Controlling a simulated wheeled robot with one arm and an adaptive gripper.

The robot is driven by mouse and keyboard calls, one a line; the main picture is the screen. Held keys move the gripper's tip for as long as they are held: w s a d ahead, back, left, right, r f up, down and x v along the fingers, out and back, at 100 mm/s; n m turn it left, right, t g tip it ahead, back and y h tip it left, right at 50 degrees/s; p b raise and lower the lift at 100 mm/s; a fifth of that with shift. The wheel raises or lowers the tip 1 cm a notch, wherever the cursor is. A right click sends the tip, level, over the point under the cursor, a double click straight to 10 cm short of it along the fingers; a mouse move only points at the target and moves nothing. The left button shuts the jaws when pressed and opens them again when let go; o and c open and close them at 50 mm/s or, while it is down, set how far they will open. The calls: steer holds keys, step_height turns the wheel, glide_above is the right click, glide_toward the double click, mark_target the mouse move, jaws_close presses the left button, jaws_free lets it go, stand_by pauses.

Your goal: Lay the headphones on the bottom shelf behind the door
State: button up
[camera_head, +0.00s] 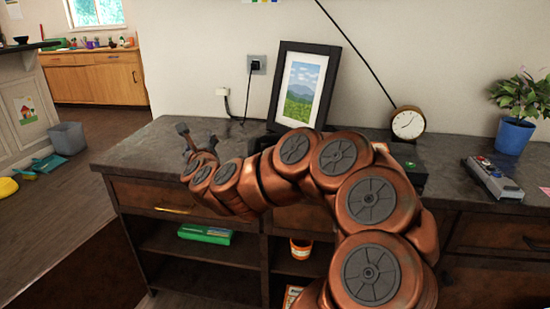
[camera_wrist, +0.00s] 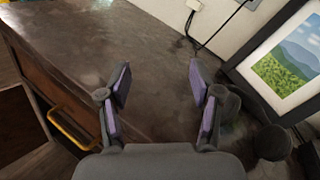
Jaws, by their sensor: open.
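My gripper (camera_head: 197,135) is open and empty above the left part of the dark countertop; its two purple-padded fingers stand apart in the wrist view (camera_wrist: 160,80). Dark rounded shapes, probably the headphones (camera_wrist: 272,142), lie on the counter just right of the right finger, near the picture frame. In the head view my arm hides most of that spot. The open door (camera_head: 78,265) swings out at the lower left of the cabinet. Behind it are open shelves, and the bottom shelf (camera_head: 190,299) shows only in part at the picture's lower edge.
A green box (camera_head: 205,234) lies on an upper shelf, and an orange-white pot (camera_head: 301,248) stands in the middle bay. A picture frame (camera_head: 303,85), a clock (camera_head: 408,123), a plant (camera_head: 517,110) and a grey device (camera_head: 492,178) stand on the counter. The counter's left end is bare.

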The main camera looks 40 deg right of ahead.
mark_target(253, 147)
steer(key=s+d+f+m+g+h, duration=0.1)
steer(key=s+d+m+h, duration=0.1)
steer(key=d+m, duration=0.1)
steer(key=s+d+f+m+g+h+b, duration=0.1)
steer(key=d+f+m+g+h, duration=0.1)
steer(key=d+m, duration=0.2)
steer(key=s+d+f+m+g+h+b, duration=0.1)
steer(key=s+d+f+m+g+h, duration=0.1)
steer(key=d, duration=0.4)
steer(key=shift+s+d+f+m+h, duration=0.25)
steer(key=shift+s+d+m+h, duration=0.05)
steer(key=shift+m, duration=0.4)
steer(key=shift+x, duration=1.3)
steer(key=w+d, duration=0.1)
steer(key=w+d+b, duration=0.1)
steer(key=shift+w+d+f, duration=0.25)
steer(key=shift+w+f, duration=0.05)
steer(key=shift+w+d, duration=0.45)
steer(key=shift+d, duration=0.05)
jaws_close()
